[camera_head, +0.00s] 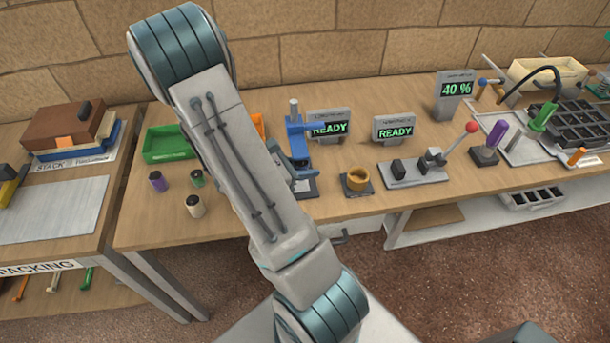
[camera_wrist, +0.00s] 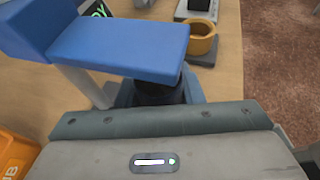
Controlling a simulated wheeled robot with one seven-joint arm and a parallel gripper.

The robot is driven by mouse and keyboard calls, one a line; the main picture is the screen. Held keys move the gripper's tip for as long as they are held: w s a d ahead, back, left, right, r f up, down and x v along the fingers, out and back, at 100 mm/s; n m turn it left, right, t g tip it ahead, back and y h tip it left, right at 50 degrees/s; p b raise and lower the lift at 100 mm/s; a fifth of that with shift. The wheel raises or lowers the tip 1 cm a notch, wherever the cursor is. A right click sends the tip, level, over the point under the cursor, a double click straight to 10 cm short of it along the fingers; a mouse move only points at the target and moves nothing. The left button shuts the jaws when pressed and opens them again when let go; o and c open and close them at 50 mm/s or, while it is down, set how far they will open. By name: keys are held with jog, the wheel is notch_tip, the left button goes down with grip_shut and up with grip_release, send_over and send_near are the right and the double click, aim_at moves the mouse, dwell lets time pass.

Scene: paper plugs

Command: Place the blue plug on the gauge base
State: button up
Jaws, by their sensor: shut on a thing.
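My gripper (camera_head: 304,175) is low beside a blue stand (camera_head: 297,136) with an overhanging arm and a silver cylinder on top. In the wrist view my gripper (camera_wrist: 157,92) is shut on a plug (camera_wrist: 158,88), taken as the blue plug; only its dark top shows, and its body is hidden. The stand's blue arm (camera_wrist: 120,48) overhangs close to the plug and covers part of the view. A dark base plate (camera_head: 309,189) shows at the stand's foot, apparently the gauge base. Whether the plug touches it cannot be seen.
Purple (camera_head: 157,181), green (camera_head: 197,178) and cream (camera_head: 195,206) plugs with dark tops stand at left, near a green tray (camera_head: 166,144). A yellow ring (camera_head: 357,180) on a dark base is close on the right. Two READY displays (camera_head: 393,129) stand behind.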

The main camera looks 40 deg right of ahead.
aim_at(305, 183)
jog(key=shift+w+d+f, duration=0.15)
jog(key=shift+f, duration=2)
jog(key=shift+f, duration=0.2)
jog(key=o, duration=1)
jog(key=shift+r, duration=0.1)
jog(key=shift+o, duration=0.2)
jog(key=shift+r, duration=0.1)
